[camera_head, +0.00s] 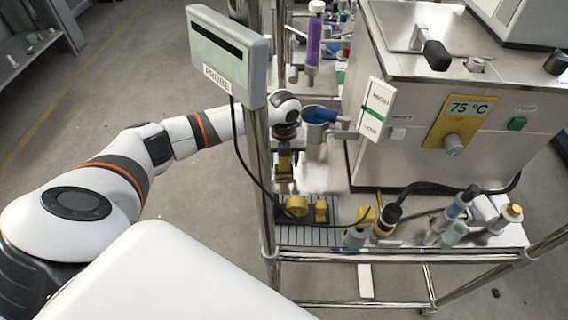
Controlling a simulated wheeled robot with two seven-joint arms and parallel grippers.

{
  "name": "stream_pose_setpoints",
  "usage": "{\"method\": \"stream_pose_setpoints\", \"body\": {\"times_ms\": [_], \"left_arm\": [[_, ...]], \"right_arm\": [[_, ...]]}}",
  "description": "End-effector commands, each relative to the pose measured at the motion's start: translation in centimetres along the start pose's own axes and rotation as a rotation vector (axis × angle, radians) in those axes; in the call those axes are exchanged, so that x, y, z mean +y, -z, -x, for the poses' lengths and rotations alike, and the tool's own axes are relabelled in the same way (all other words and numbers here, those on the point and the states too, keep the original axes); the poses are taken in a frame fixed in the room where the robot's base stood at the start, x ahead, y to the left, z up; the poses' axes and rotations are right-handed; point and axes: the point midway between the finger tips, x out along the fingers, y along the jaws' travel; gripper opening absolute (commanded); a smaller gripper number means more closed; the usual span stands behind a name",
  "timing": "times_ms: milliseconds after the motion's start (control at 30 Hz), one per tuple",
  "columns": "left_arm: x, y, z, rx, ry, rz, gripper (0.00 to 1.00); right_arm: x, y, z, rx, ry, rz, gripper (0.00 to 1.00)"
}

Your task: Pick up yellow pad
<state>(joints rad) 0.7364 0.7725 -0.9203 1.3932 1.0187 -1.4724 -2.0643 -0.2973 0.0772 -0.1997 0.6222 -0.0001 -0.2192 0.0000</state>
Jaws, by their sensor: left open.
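My left arm reaches in from the left, and its gripper (284,184) points down just behind the front post of the metal cart. It is open, and I see nothing held in it. Below it, on a dark ribbed strip, are a round yellow piece (297,206) and a small yellow block (321,211). A flat yellow piece (366,216) lies further right, partly behind bottles. I cannot tell for sure which of these is the yellow pad. The gripper is above and slightly left of the round piece. My right gripper is not in view.
The cart's front post and a probe display (228,52) with a hanging cable stand close to my left arm. A steel bath (440,165) with a 75 °C panel fills the right. Small bottles (384,222) crowd the front edge. A purple bottle (314,40) stands behind.

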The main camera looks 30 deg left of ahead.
Motion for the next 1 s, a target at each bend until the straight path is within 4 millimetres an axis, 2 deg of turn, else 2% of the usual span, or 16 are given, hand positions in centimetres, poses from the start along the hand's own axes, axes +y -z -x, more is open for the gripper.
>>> {"method": "stream_pose_setpoints", "body": {"times_ms": [67, 400, 633, 733, 867, 1000], "left_arm": [[0.0, 0.0, 0.0, 0.000, 0.000, 0.000, 0.55], [0.0, 0.0, 0.1, 0.000, 0.000, 0.000, 0.00], [0.0, 0.0, 0.2, 0.001, -0.001, 0.000, 0.00], [0.0, 0.1, 0.8, 0.002, -0.002, 0.000, 0.00], [0.0, 0.1, 3.0, 0.006, -0.003, -0.002, 0.00], [0.0, 0.2, 5.9, 0.006, -0.004, -0.001, 0.00]], "right_arm": [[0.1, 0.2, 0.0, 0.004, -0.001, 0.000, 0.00], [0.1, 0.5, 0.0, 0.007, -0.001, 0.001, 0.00], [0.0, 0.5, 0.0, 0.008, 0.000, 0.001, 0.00], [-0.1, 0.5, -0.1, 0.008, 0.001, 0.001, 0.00], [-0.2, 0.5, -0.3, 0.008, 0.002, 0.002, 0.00], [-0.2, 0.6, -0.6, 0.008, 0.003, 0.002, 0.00]]}}
